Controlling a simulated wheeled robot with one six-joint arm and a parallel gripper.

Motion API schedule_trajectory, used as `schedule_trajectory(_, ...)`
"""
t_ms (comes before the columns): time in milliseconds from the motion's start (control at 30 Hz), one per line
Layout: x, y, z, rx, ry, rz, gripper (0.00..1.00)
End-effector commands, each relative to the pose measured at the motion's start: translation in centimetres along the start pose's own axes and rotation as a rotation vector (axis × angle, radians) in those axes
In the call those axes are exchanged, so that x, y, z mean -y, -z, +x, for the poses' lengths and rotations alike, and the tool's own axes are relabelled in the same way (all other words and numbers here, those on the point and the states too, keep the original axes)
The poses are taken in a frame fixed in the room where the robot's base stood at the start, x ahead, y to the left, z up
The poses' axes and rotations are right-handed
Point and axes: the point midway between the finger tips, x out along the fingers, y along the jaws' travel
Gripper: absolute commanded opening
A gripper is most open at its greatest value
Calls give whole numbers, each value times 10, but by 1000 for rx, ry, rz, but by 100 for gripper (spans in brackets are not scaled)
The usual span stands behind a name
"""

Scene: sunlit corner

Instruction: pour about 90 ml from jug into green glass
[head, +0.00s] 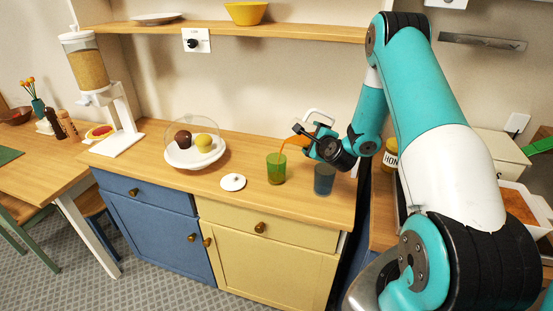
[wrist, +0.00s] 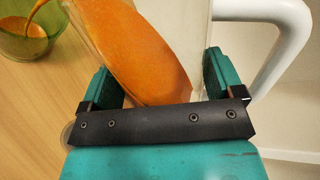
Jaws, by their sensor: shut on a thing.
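The green glass (head: 276,168) stands upright on the wooden counter, and it also shows at the top left of the wrist view (wrist: 22,45). My gripper (head: 315,148) is shut on the clear jug (wrist: 140,50), one finger on each side in the wrist view (wrist: 160,82). The jug is tilted toward the glass, above and to its right. A thin orange stream runs from the jug into the glass, and some orange liquid shows inside it. The jug still holds much orange liquid. The exact level in the glass is hard to read.
A dark blue glass (head: 324,180) stands close right of the green glass, under my gripper. A white round lid (head: 233,182) lies to the left. A plate under a clear dome (head: 184,160) holds brown and yellow balls. A shelf (head: 300,32) runs above.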

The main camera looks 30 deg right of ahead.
Motion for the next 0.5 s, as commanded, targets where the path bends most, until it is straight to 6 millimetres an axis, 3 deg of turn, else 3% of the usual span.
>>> schedule_trajectory(500, -3, 0, 1, -12, 3, -40, 44)
